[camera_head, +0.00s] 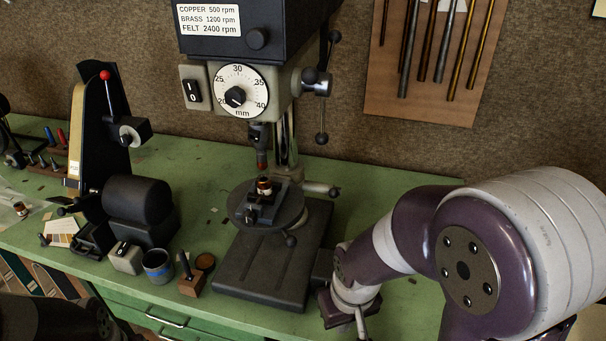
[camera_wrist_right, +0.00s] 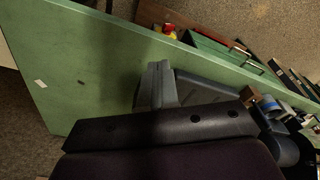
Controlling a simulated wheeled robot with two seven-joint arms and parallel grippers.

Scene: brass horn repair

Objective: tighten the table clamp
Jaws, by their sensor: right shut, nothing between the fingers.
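The drill press has a round dark table (camera_head: 243,218) on its column, carrying a small vise (camera_head: 262,207) with a brass-coloured ring on it. A light grey lever with a black knob (camera_head: 320,188) sticks out to the right behind the table; it looks like the table clamp. My right gripper (camera_head: 362,326) is low at the right of the press base, pointing down, apart from the lever. Its fingers (camera_wrist_right: 157,84) are together and empty in the right wrist view. My left gripper is not visible.
The press base (camera_head: 262,275) lies left of my right gripper. The press head (camera_head: 245,75) and its feed handles overhang the table. A belt grinder (camera_head: 138,200), cups and a wooden block stand at left. The green bench (camera_head: 400,200) is clear at right behind my arm.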

